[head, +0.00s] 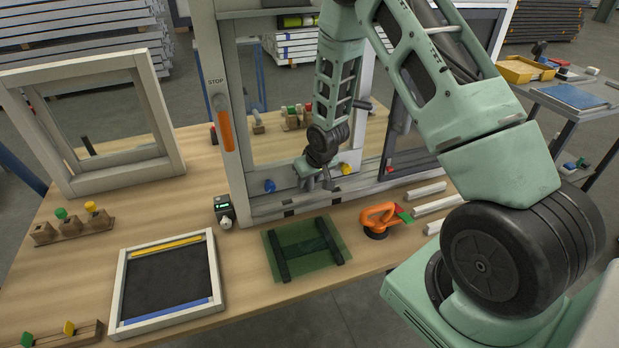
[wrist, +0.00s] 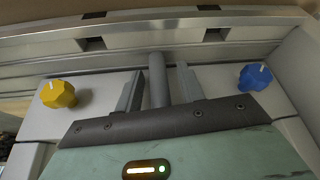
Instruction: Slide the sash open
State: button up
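The window frame (head: 233,160) stands upright on the wooden table, with a clear sash in its left part. A blue knob (head: 269,186) and a yellow knob (head: 346,169) sit low on it. My gripper (head: 318,182) is at the sash's lower rail, between the knobs. In the wrist view my gripper's fingers (wrist: 160,92) are open on both sides of a grey round bar (wrist: 157,78), with a narrow gap on each side. The yellow knob (wrist: 57,94) is at left there and the blue knob (wrist: 255,77) at right. My arm hides part of the sash.
An orange handle (head: 225,130) is on the left jamb under a STOP label. A dark panel (head: 420,130) fills the frame's right side. In front lie a green glass piece (head: 330,232), an orange suction lifter (head: 377,218), white strips (head: 437,205) and a small framed panel (head: 165,285).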

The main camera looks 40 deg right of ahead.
aim_at(350, 167)
grip_shut()
jog(key=s+d, duration=0.1)
jog(key=d, duration=0.3)
jog(key=s+d+p, duration=0.1)
jog(key=d, duration=0.2)
jog(key=s+d, duration=0.1)
jog(key=d, duration=0.3)
jog(key=shift+s+d, duration=0.1)
jog(key=shift+d, duration=0.2)
grip_release()
jog(key=shift+r, duration=0.1)
jog(key=p+v, duration=0.1)
jog(key=v, duration=1.6)
jog(key=shift+r, duration=0.15)
